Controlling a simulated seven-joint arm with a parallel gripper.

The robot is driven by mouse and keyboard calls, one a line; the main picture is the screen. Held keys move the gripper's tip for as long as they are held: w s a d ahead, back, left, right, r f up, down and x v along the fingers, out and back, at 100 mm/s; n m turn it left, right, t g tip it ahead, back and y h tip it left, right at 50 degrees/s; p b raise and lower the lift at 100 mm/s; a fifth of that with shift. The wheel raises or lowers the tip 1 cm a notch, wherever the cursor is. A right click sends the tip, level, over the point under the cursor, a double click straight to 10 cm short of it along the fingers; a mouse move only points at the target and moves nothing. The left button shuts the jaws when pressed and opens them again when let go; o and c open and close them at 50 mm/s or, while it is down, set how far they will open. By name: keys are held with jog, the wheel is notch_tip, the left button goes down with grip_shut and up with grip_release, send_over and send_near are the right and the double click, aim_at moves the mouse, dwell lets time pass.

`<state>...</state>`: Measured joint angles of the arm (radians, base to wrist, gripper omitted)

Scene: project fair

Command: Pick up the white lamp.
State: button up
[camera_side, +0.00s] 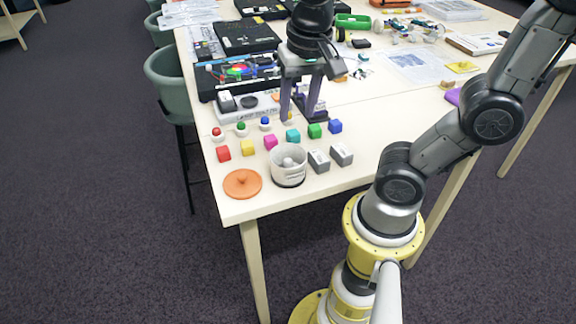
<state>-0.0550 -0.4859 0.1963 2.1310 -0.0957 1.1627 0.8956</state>
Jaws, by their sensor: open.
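Small lamps with coloured round tops stand in a row on the table: red (216,134), green (240,128) and blue (265,123). No lamp is clearly white in this view. My gripper (298,110) points down at the right end of that row, open, with nothing seen between its fingers. Its left finger hides part of the table there, where a small pale object partly shows. A pale rounded object (288,162) sits inside a white cup (288,178); I cannot tell whether it is the white lamp.
An orange disc lid (242,183) and two grey blocks (319,160) lie near the front edge.

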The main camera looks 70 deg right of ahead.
aim_at(288, 160)
jog(key=shift+g, duration=0.3)
jog(key=f, duration=0.5)
jog(key=w+f, duration=0.1)
jog(key=f, duration=0.4)
jog(key=w+f, duration=0.1)
jog(key=f, duration=0.4)
jog(key=shift+w+d, duration=0.1)
jog(key=shift+d, duration=0.3)
jog(key=shift+r, duration=0.1)
grip_shut()
